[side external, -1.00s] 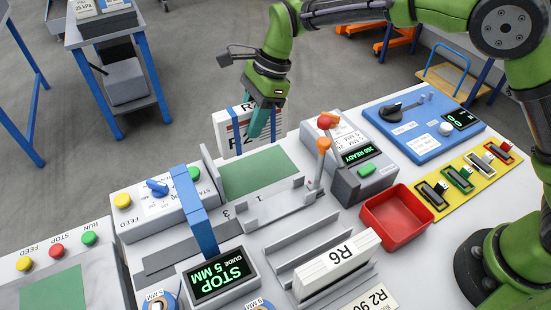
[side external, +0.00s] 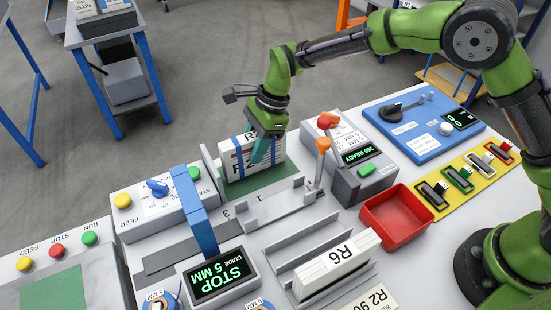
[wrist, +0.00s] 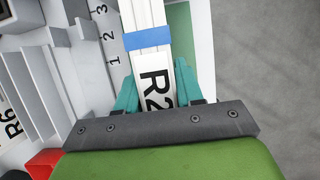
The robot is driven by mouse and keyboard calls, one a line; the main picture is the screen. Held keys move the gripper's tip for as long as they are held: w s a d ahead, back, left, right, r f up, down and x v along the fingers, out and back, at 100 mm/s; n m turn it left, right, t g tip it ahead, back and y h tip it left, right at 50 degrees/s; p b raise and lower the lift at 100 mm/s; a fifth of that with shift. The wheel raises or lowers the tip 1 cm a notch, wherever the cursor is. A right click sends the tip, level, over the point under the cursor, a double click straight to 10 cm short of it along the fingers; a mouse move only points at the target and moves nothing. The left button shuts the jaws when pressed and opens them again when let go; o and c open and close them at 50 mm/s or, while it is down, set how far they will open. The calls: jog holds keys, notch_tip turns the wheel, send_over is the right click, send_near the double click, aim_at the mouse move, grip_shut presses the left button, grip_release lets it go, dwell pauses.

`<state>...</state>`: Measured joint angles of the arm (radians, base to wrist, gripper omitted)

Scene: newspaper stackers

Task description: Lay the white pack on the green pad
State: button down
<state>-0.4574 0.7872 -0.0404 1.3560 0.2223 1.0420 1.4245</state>
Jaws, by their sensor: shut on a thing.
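The white pack (side external: 237,165) is marked R2 and has blue bands. It stands upright on its edge, over the back part of the green pad (side external: 262,186). I cannot tell whether its lower edge touches the pad. My gripper (side external: 262,155) is shut on the pack from above, with teal fingers on both sides of it. In the wrist view the pack (wrist: 150,62) lies between the two fingers (wrist: 156,88), with a strip of the green pad (wrist: 180,30) showing beside it. The pack hides part of the pad.
A numbered metal guide (side external: 275,207) runs along the pad's front. A grey box with orange-knobbed levers (side external: 350,150) stands right of the pad, and a control box (side external: 160,205) left. Another white pack, R6 (side external: 340,268), stands in a front rack. A red tray (side external: 397,215) is at right.

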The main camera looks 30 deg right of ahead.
jog(key=shift+f, duration=0.6)
dwell(0.4)
jog(key=c, duration=0.6)
grip_release()
jog(key=shift+c, duration=0.2)
jog(key=v, duration=1.6)
jog(key=s+d+r+n+t+h, duration=0.1)
jog(key=s+d+r+n+t, duration=0.1)
jog(key=s+d+n, duration=0.5)
jog(key=s+d+r+n+t+h, duration=0.1)
jog(key=s+d+r+n+t, duration=0.2)
jog(key=s+d, duration=0.9)
jog(key=s+n+t, duration=0.2)
jog(key=s+n, duration=0.2)
jog(key=shift+s+d, duration=0.15)
jog(key=shift+d, duration=0.25)
